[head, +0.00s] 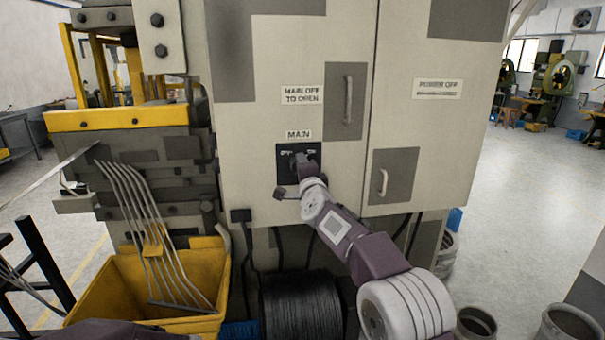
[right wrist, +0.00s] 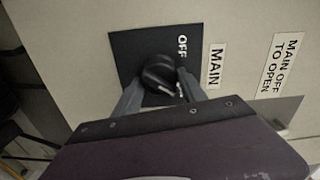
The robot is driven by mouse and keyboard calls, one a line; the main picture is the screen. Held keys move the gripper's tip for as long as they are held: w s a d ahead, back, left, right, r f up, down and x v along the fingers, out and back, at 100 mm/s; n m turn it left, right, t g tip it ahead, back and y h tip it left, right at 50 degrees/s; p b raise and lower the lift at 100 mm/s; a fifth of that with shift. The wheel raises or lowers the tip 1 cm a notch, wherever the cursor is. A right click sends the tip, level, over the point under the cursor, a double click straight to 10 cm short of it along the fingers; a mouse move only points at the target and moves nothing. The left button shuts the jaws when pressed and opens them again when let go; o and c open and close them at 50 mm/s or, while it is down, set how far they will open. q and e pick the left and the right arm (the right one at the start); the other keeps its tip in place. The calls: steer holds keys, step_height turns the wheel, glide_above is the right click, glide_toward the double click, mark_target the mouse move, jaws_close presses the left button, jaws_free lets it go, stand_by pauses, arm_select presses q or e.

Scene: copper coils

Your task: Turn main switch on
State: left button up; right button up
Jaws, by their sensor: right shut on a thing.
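The main switch is a black rotary knob (right wrist: 160,74) on a dark square plate (head: 284,172), below a "MAIN" label (head: 298,134) on the grey cabinet. In the right wrist view the plate reads "OFF" at its upper edge and the knob has a pale pointer mark. My right gripper (right wrist: 160,92) has its two fingers on either side of the knob, shut on it. In the head view this gripper (head: 300,165) is at the plate and hides most of the knob. My left gripper is not visible; only a bit of my left arm shows at the bottom left.
The cabinet has door handles (head: 348,100) and (head: 383,183), a "MAIN OFF TO OPEN" sign (head: 302,94) and a "POWER OFF" sign (head: 437,88). A yellow bin (head: 120,285) stands lower left, beside a black wire coil (head: 300,305). Open floor lies to the right.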

steer(key=shift+f+m, duration=0.1)
steer(key=shift+m, duration=0.6)
steer(key=o, duration=1.3)
steer(key=shift+o, duration=0.2)
